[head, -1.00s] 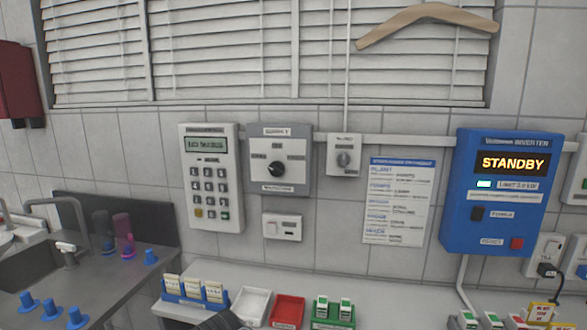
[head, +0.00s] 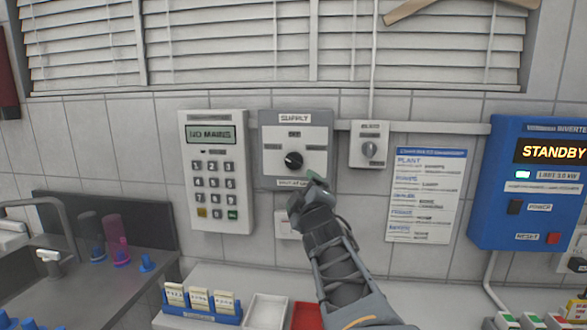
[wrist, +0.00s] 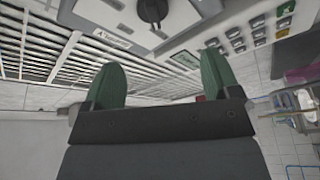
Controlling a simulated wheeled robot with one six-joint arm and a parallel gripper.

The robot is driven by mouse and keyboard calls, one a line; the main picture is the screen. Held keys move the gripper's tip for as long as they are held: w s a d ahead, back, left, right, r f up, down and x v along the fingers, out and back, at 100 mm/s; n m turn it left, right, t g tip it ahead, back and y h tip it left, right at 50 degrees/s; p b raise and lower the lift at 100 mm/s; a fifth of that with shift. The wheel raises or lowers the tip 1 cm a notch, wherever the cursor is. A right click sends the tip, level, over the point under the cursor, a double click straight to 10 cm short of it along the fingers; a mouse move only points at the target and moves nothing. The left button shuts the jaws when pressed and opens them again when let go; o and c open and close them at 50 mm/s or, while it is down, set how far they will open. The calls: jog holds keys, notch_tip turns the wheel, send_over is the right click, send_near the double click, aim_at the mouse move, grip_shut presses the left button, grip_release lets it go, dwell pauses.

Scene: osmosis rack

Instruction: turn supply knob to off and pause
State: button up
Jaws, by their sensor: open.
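The supply knob (head: 293,160) is a round black knob on a grey and white panel (head: 318,137) labelled SUPPLY on the tiled wall. A label above the knob seems to read OFF; the side labels are too small to read. The knob's mark appears to point to the left. The knob also shows at the top of the wrist view (wrist: 152,8). My gripper (head: 312,184) is just below and right of the knob, in front of the panel's lower edge, apart from the knob. In the wrist view its two green fingers (wrist: 160,80) are spread with nothing between them.
A keypad (head: 217,172) reading NO MAINS hangs left of the panel. A smaller knob box (head: 369,144) and a notice (head: 427,195) are to the right, then a blue inverter (head: 527,182) showing STANDBY. Card holders (head: 200,301) and trays stand on the counter below.

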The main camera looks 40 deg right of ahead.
aim_at(294, 165)
jog(key=shift+n, duration=0.3)
jog(key=p+x, duration=0.1)
jog(key=x, duration=0.3)
jog(key=r+p+x, duration=0.1)
jog(key=x, duration=0.3)
jog(key=p+x, duration=0.1)
jog(key=x, duration=0.3)
jog(key=shift+d+r, duration=0.15)
jog(key=shift+r, duration=0.05)
jog(key=shift+w+d, duration=0.3)
jog(key=shift+w, duration=0.35)
jog(key=c, duration=0.9)
